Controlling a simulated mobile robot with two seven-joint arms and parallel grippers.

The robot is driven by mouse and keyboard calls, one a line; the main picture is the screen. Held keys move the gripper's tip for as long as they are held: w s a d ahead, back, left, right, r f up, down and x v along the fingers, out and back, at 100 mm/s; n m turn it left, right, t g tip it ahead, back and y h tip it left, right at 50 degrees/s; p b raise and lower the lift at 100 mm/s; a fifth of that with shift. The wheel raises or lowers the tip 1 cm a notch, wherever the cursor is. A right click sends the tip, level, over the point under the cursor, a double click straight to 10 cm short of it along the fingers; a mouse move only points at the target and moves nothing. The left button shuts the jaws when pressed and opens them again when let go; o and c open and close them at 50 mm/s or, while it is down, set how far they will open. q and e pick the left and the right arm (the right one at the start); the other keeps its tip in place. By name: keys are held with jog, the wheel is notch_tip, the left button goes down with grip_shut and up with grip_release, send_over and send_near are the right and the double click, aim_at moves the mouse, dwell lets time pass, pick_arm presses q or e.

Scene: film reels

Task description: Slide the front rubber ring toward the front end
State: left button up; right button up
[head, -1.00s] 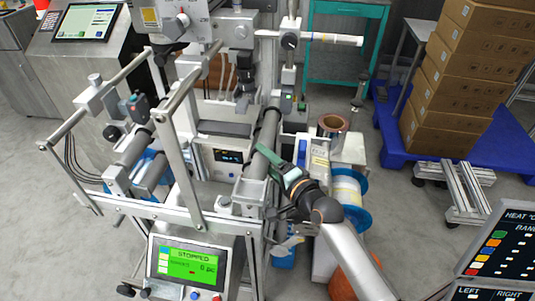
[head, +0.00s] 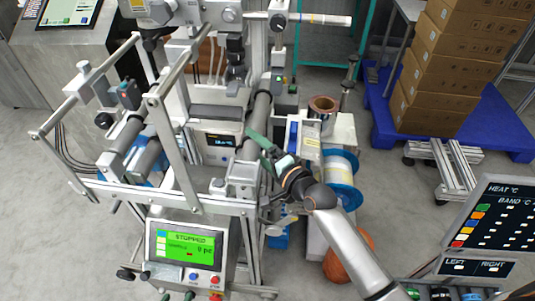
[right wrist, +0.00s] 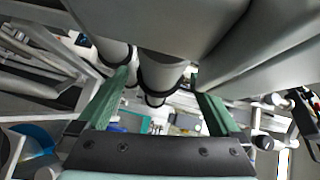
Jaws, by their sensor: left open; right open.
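My right gripper (head: 257,141) is in the head view at the front part of a long grey roller (head: 263,108). Its green fingers also show in the right wrist view (right wrist: 162,88), open, one on each side of a pale roller. A dark rubber ring (right wrist: 160,72) wraps that roller between the fingers, and I cannot tell if either finger touches it. A smaller dark ring (right wrist: 155,100) shows further along. Another dark band (right wrist: 122,55) is on a neighbouring roller near the left finger. My left gripper is not in view.
Metal frame bars (head: 172,150) and a green STOPPED screen (head: 186,249) stand left of my right arm. A blue-flanged spool (head: 343,166) is close to its wrist. A heater panel (head: 502,228) is at lower right, boxes (head: 450,75) behind.

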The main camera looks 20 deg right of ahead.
pick_arm(q)
jog(key=shift+s+a+p, duration=0.25)
jog(key=shift+s+p, duration=0.1)
jog(key=shift+s, duration=0.1)
pick_arm(e)
jog(key=v, duration=1.2)
pick_arm(q)
jog(key=shift+w+r, duration=0.1)
jog(key=shift+w, duration=0.05)
pick_arm(e)
jog(key=shift+s, duration=0.1)
